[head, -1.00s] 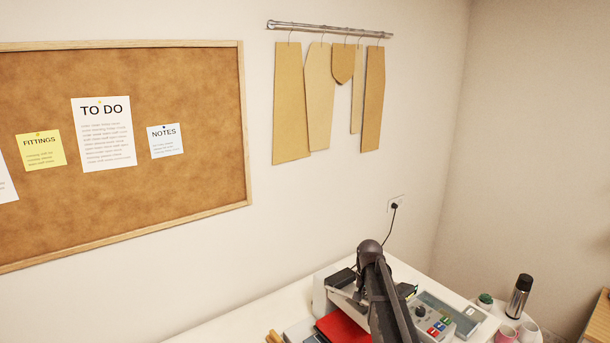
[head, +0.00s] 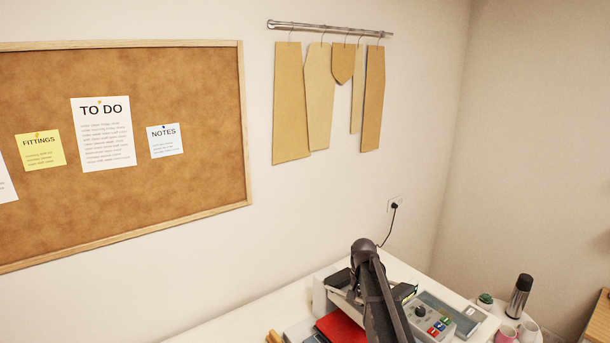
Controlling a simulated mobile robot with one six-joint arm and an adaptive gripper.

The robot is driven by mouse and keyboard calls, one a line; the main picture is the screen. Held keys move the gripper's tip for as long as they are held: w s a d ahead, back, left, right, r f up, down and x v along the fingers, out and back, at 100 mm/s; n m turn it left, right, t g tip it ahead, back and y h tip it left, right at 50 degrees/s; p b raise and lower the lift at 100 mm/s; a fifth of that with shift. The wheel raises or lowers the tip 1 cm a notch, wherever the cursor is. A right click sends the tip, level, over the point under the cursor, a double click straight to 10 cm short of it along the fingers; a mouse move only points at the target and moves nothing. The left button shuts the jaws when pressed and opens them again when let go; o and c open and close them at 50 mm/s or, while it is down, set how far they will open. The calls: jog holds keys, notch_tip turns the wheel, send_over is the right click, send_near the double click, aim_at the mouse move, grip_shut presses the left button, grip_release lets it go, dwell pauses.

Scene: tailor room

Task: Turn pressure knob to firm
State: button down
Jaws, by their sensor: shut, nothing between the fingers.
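The machine (head: 319,297) stands on the white table, with a grey control panel (head: 408,316) at its right. A dark round knob (head: 420,311) sits on the panel, beside several small coloured buttons (head: 440,326). The knob's marks and pointer are too small to read, so I cannot tell its setting. My dark arm rises from the bottom edge and crosses in front of the machine, just left of the knob. I cannot make out my gripper or its fingertips.
A steel flask (head: 519,296) and cups (head: 528,331) stand farther right. A black cord runs to the wall socket (head: 395,204).

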jog(key=shift+s+a, duration=0.1)
jog(key=shift+s, duration=0.05)
jog(key=shift+s+a, duration=0.15)
jog(key=shift+r, duration=0.1)
dwell(0.3)
notch_tip(320, 180, up, 6)
jog(key=p, duration=0.6)
dwell(0.4)
